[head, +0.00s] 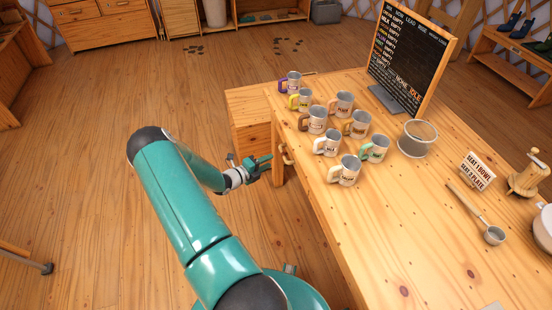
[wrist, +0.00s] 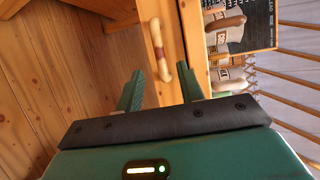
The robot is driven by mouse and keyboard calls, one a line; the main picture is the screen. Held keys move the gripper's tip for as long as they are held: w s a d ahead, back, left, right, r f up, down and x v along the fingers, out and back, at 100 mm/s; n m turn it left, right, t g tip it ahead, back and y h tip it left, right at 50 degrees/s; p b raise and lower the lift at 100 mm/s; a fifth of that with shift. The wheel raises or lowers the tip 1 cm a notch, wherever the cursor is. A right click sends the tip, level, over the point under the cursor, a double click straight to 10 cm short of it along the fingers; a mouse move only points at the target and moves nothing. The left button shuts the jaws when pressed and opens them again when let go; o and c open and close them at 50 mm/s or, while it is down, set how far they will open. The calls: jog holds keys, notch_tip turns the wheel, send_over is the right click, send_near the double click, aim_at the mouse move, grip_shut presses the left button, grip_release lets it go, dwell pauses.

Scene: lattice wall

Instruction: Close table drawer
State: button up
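The wooden table (head: 345,215) has a pale curved handle (head: 287,154) on its left side, below the top. In the wrist view the handle (wrist: 156,45) has a reddish band and sits on a narrow wooden front (wrist: 170,35). How far the drawer stands out from the table cannot be told. My gripper (head: 262,164) is just left of the handle in the head view. In the wrist view its two green fingers (wrist: 160,88) are spread apart and empty, with the handle ahead of the gap. A pale rounded piece shows beside the right fingertip; contact there is unclear.
Several labelled mugs (head: 326,119) stand near the table's left edge, with a metal pot (head: 418,139) and a chalkboard (head: 408,58) behind. The floor (head: 100,200) left of my arm is open.

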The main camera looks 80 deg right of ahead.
jog(key=v, duration=0.5)
jog(key=shift+w+a+r, duration=0.1)
jog(key=shift+w+a, duration=0.05)
jog(key=shift+a, duration=0.05)
jog(key=w+a+r+m+t+y, duration=0.3)
jog(key=w+a+r+m, duration=0.55)
jog(key=a+r, duration=0.3)
jog(key=w+a+r+m+t+y, duration=0.25)
jog(key=w+a+r+m, duration=0.6)
jog(key=r, duration=0.45)
jog(key=s+a+r+m+t+y, duration=0.2)
jog(key=a+r, duration=0.3)
jog(key=a, duration=0.6)
jog(key=s+a+r+m+t+y, duration=0.2)
jog(key=a+r+m+t+y, duration=0.1)
jog(key=a, duration=0.8)
jog(key=s+a+r+m+t+y, duration=0.2)
jog(key=s+a+r+m+t, duration=0.1)
jog(key=a+r, duration=0.6)
jog(key=a+m+t, duration=0.1)
jog(key=a+m, duration=0.1)
jog(key=shift+a+r+m, duration=0.2)
jog(key=shift+a+m, duration=0.15)
jog(key=shift+m, duration=0.05)
jog(key=shift+d+t+y, duration=0.15)
jog(key=shift+t+y, duration=0.1)
